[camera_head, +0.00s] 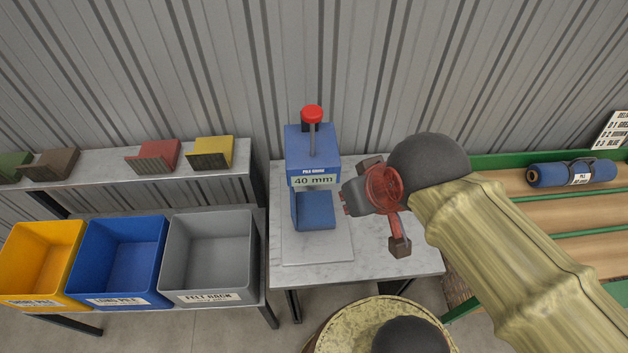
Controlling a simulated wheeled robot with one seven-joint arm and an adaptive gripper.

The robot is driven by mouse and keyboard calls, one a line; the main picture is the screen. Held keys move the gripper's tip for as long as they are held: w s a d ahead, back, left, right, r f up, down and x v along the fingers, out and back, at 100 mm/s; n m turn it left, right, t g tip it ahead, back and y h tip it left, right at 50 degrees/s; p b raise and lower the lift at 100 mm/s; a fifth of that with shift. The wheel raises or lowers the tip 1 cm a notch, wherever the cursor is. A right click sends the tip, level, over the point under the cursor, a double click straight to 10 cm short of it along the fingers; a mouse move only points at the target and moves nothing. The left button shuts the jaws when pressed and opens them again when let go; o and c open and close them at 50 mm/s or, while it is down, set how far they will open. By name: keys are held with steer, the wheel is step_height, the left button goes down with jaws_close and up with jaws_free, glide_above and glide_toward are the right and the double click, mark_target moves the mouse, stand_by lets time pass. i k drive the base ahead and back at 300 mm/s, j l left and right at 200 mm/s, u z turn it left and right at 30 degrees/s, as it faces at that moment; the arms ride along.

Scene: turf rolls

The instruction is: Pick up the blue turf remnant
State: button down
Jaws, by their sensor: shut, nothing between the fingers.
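A blue piece (315,216) sits low in the opening of the blue pile gauge, above its pale base plate. It could be the blue turf remnant, but I cannot clearly tell it from the gauge's own blue body. My gripper (353,198) is shut and empty, just right of the gauge and apart from the blue piece. My forearm comes in from the lower right.
The pile gauge (312,150) reads 40 mm and stands on a table (375,262). Green, brown, red (153,157) and yellow (210,153) pieces lie on a shelf at left. Yellow, blue and grey bins stand below. A blue roll (572,173) lies on the right rack.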

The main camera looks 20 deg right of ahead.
mark_target(314, 211)
steer(key=k+j+z, duration=0.1)
steer(key=j+z, duration=0.15)
steer(key=z, duration=0.2)
steer(key=k+j+z, duration=0.1)
steer(key=j+z, duration=0.15)
steer(key=z, duration=0.2)
steer(key=k+j+z, duration=0.15)
steer(key=z, duration=0.3)
steer(key=k+j+z, duration=0.15)
steer(key=k+j, duration=0.2)
steer(key=j, duration=0.2)
steer(key=k+j+z, duration=0.15)
steer(key=k+j, duration=0.2)
steer(key=j, duration=0.1)
